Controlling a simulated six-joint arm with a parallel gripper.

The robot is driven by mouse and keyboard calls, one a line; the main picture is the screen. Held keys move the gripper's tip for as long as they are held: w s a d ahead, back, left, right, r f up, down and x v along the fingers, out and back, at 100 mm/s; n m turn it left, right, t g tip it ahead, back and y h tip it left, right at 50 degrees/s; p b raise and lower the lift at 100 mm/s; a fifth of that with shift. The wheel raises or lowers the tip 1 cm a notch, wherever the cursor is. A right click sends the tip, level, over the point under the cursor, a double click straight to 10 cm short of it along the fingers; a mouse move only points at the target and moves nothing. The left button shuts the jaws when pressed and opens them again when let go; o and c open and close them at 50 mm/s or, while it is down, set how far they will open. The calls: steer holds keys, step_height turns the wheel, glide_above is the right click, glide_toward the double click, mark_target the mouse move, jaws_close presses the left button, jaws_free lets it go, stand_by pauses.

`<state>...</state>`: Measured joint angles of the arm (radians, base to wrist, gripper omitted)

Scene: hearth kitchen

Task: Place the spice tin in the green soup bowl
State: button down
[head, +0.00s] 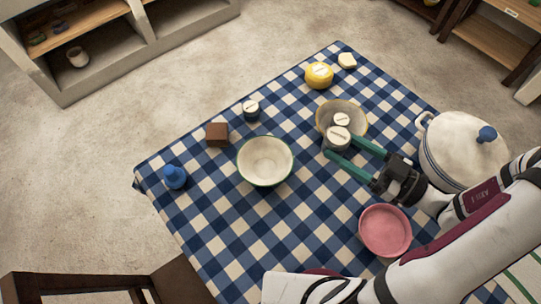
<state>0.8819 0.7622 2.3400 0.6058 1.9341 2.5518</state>
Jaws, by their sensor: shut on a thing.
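The green soup bowl (245,178), pale inside with a green rim, stands empty on the checked cloth near the middle of the table. My gripper (340,146), with two green fingers, is to its right and shut on a grey tin with a white lid (337,137), which looks like the spice tin. The tin is upright, in front of a yellowish bowl (358,109) and partly overlapping it in view. Another white-lidded item (341,119) shows at that bowl. I cannot tell how high the held tin is above the cloth.
A brown block (217,134), a dark white-lidded jar (251,110) and a blue object (174,177) stand to the left. A pink bowl (385,230) and a large white pot (462,150) flank my arm. Cloth between tin and green bowl is clear.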

glide_above(289, 168)
step_height(289, 168, down, 6)
steer(key=shift+f, duration=0.15)
step_height(289, 168, down, 3)
steer(key=shift+w+a+f, duration=0.1)
steer(key=shift+f, duration=0.45)
steer(key=shift+f, duration=0.6)
steer(key=shift+c, duration=0.9)
jaws_free()
steer(key=shift+f, duration=0.1)
